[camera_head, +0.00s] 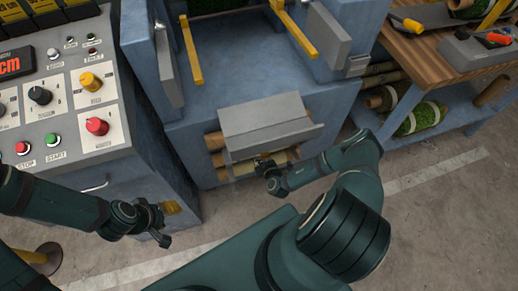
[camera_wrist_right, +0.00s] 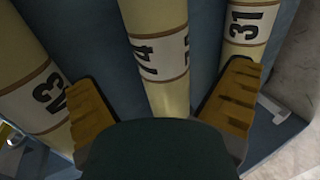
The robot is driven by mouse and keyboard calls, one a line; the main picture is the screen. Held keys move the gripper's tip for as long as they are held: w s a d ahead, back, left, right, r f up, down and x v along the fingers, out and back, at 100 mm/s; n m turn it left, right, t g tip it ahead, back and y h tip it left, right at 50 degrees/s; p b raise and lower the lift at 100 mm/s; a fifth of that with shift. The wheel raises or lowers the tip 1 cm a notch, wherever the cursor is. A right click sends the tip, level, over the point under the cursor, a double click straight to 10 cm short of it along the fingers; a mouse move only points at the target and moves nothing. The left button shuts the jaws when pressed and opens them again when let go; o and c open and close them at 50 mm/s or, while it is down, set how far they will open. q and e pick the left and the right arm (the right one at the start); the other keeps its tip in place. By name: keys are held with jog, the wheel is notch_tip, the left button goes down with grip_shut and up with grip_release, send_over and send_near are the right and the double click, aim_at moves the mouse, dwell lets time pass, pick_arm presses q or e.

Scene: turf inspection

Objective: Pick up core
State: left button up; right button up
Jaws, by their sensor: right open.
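Several pale yellow cylindrical cores with white number bands lie side by side in the right wrist view. The middle core (camera_wrist_right: 158,32) reads 74; another core (camera_wrist_right: 245,25) at the right reads 31, and a third core (camera_wrist_right: 25,75) is at the left. My right gripper (camera_wrist_right: 160,88) is open, its two yellow-padded fingers on either side of the middle core. Contact cannot be told. In the head view the right gripper (camera_head: 266,165) is at the cores (camera_head: 243,169) under a grey chute, partly hiding them. My left gripper (camera_head: 152,222) hangs low at the left, apart from the cores.
The grey sloped chute (camera_head: 265,120) sits above the cores on the blue machine (camera_head: 235,60). A control panel (camera_head: 60,90) with knobs and buttons stands at the left. A wooden workbench (camera_head: 425,55) with turf rolls is at the right. The concrete floor (camera_head: 440,220) at the lower right is clear.

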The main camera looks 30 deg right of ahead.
jog(key=b+x, duration=0.2)
jog(key=x, duration=0.2)
jog(key=shift+w+d+f, duration=0.1)
jog(key=shift+f, duration=0.1)
jog(key=shift+w+d+f, duration=0.1)
jog(key=shift+w, duration=0.3)
jog(key=c, duration=1.4)
